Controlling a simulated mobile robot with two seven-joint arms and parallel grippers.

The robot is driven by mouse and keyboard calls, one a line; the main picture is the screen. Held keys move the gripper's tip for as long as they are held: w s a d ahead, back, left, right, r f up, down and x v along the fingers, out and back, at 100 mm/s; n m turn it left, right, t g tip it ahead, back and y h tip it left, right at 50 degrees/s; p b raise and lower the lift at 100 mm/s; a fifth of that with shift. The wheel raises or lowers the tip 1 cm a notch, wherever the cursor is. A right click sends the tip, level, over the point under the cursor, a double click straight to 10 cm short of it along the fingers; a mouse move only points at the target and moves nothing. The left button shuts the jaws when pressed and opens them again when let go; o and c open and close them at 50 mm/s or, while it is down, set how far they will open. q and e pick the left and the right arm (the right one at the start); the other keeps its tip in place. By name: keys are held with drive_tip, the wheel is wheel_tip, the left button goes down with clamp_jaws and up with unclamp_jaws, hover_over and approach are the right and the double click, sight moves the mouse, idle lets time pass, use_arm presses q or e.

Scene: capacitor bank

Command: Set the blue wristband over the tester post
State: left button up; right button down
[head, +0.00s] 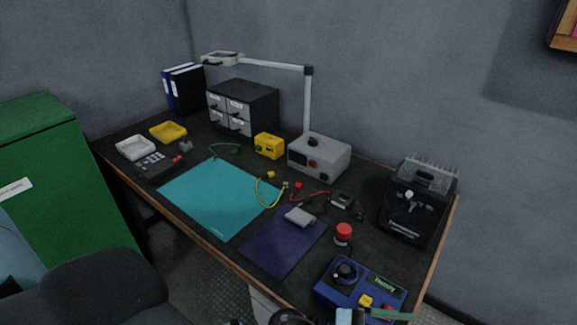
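A blue tester-like box (330,292) stands at the front right of the bench. A black round upright part (345,272) rises from its top; I cannot tell whether this is the post. Small yellow and red parts sit on its front. I see no clear blue wristband. A small light-blue piece (350,317) shows at the bottom edge below the box, cut off by the frame, beside a thin green strip (392,315); I cannot tell what either is. Dark rounded shapes also show at the bottom edge, unclear. Neither gripper's fingers can be made out.
A teal mat (215,195) and a dark blue mat (275,246) carrying a grey piece (300,217) cover the middle. Yellow (264,197) and red (315,194) cords lie near them. A red button (344,232) and black unit (415,215) stand right. A chair (100,290) is front left.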

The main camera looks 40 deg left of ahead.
use_arm(q)
drive_tip(key=s+a+f+n+t+y, duration=0.5)
drive_tip(key=a+f+n+t+y, duration=0.3)
drive_tip(key=a+f+n+y, duration=0.5)
drive_tip(key=s+a+f+n+g+y, duration=0.1)
drive_tip(key=s+a+f+g, duration=0.1)
drive_tip(key=s+f, duration=0.2)
drive_tip(key=s+a+f+n+g+y, duration=0.1)
drive_tip(key=s+a+f+g+y, duration=0.1)
drive_tip(key=s, duration=0.7)
drive_tip(key=s+a+f+n+g+y, duration=0.1)
drive_tip(key=s+a+f+n+g, duration=0.1)
drive_tip(key=s, duration=0.5)
wheel_tip(320, 180, down, 4)
drive_tip(key=shift+s+a+r+g+y, duration=0.2)
drive_tip(key=shift+a+g+y, duration=0.25)
drive_tip(key=shift+g, duration=0.55)
